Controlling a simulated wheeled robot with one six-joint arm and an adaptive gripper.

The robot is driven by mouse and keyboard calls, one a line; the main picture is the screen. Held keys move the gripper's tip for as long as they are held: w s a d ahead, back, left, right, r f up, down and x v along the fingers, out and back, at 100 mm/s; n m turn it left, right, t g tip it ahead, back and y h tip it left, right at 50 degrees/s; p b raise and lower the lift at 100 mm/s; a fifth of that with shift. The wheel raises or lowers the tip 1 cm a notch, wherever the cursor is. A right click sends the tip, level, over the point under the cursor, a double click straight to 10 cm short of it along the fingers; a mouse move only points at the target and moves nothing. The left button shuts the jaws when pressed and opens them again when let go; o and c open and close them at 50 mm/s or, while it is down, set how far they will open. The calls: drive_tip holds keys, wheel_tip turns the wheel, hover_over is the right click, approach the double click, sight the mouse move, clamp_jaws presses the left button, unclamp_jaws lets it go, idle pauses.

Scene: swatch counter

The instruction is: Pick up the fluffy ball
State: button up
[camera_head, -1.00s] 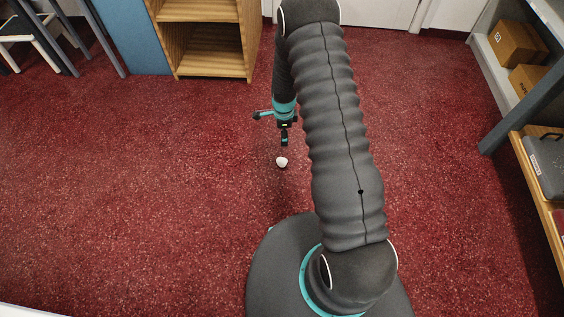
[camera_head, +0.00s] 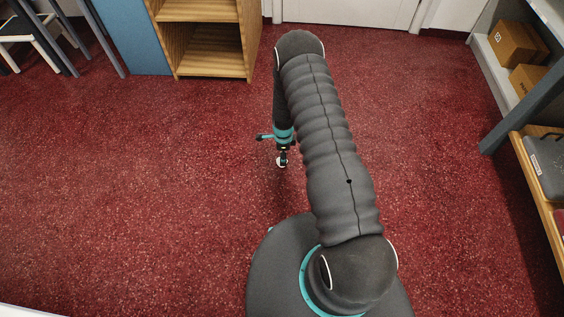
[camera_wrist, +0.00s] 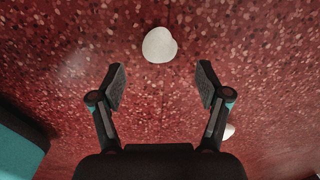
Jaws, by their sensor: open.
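The fluffy ball (camera_head: 280,164) is a small white, roundish thing on the red speckled floor. In the head view my gripper (camera_head: 283,153) is right at it and partly covers it. In the wrist view the ball (camera_wrist: 159,45) is whole, slightly lumpy in outline, and lies just beyond the fingertips, about midway between their lines. My gripper (camera_wrist: 161,76) is open there, its two dark fingers spread with nothing between them. I cannot tell how high the fingertips are above the floor.
A second pale thing (camera_wrist: 229,131) shows partly behind the right finger in the wrist view. A wooden shelf unit (camera_head: 212,64) stands at the back, and a rack with boxes (camera_head: 515,43) at the right. The floor to the left is clear.

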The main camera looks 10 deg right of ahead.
drive_tip(key=f, duration=0.4)
drive_tip(key=shift+a+f, duration=0.25)
drive_tip(key=shift+f, duration=0.15)
drive_tip(key=c, duration=0.8)
